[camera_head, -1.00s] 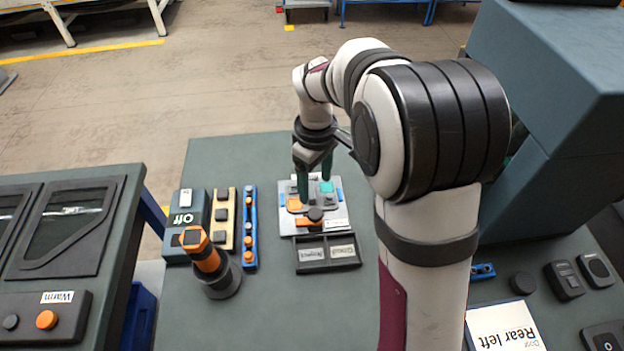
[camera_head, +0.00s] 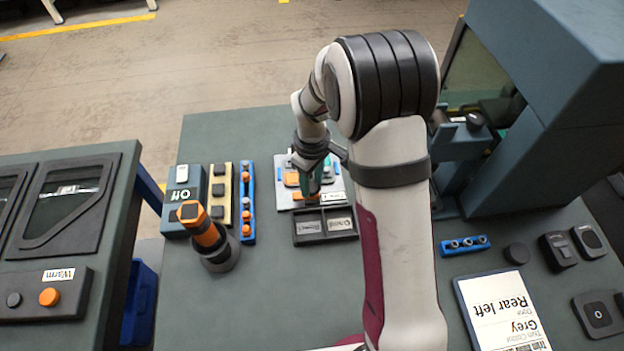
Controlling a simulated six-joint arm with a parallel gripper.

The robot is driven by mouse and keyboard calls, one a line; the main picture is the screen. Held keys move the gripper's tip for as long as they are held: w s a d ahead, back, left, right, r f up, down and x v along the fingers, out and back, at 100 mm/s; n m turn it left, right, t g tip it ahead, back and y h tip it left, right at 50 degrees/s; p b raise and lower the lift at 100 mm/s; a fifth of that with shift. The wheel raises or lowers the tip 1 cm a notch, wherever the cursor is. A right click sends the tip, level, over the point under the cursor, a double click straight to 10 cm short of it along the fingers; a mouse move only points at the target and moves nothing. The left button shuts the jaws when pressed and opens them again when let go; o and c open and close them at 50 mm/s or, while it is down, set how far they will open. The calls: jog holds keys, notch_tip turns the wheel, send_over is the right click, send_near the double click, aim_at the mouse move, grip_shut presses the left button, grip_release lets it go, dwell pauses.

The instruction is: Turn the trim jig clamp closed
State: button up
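The trim jig (camera_head: 284,204) is a pale plate with orange and teal pads on it, in the middle of the bench. Its clamp (camera_head: 298,195) shows an orange handle near the plate's front edge, pointing left; the dark knob is mostly hidden. My gripper (camera_head: 314,194) points down over the knob, its green fingers at the handle's right end. The fingers overlap in this view, so I cannot tell how far apart they are or whether they touch the knob.
A dark two-part tray (camera_head: 325,239) sits just in front of the jig. Left are a blue rack (camera_head: 248,202), a tan rack (camera_head: 219,212), an "Off" box (camera_head: 183,198) and an upright orange-black tool (camera_head: 207,236). A card (camera_head: 503,312) lies right. The front middle bench is clear.

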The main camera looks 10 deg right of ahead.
grip_shut()
jog(key=m, duration=0.7)
jog(key=shift+m, duration=0.3)
jog(key=m, duration=1)
jog(key=shift+m, duration=0.3)
